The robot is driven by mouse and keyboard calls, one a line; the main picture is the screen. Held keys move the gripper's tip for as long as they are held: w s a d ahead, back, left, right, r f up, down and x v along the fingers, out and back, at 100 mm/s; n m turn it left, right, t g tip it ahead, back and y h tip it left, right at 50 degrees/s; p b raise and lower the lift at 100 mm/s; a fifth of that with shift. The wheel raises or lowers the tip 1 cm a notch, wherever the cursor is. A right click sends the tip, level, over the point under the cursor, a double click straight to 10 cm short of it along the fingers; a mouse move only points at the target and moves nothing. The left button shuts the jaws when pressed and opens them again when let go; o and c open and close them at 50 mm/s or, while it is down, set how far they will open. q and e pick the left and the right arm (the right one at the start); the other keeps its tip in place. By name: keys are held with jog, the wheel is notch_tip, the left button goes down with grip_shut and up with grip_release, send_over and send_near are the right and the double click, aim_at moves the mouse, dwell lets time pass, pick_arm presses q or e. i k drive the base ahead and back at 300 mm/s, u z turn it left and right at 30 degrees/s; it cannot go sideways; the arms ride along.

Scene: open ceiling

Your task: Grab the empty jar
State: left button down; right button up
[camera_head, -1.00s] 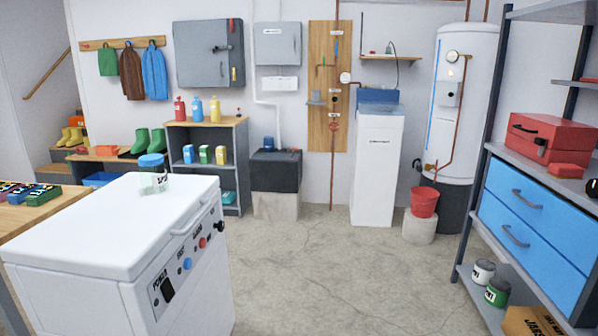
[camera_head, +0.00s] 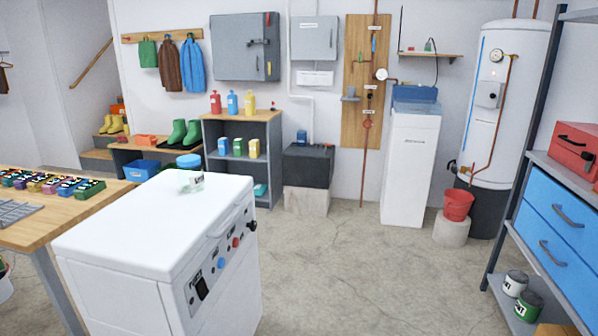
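A clear jar with a blue lid (camera_head: 189,161) stands upright on the far part of the white chest-type appliance's top (camera_head: 140,222). It carries a small label with dark marks, too small to read. The jar looks see-through and I make out no contents. Neither of my grippers is in view.
A wooden table (camera_head: 40,233) with several coloured items stands at the left, close to the appliance. A grey shelf with a red toolbox (camera_head: 575,150) and blue drawers (camera_head: 548,235) stands at the right. The concrete floor (camera_head: 340,275) between them is clear.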

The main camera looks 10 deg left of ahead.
aim_at(192, 181)
jog(key=u, duration=0.1)
jog(key=i, duration=1.1)
jog(key=u, duration=1.55)
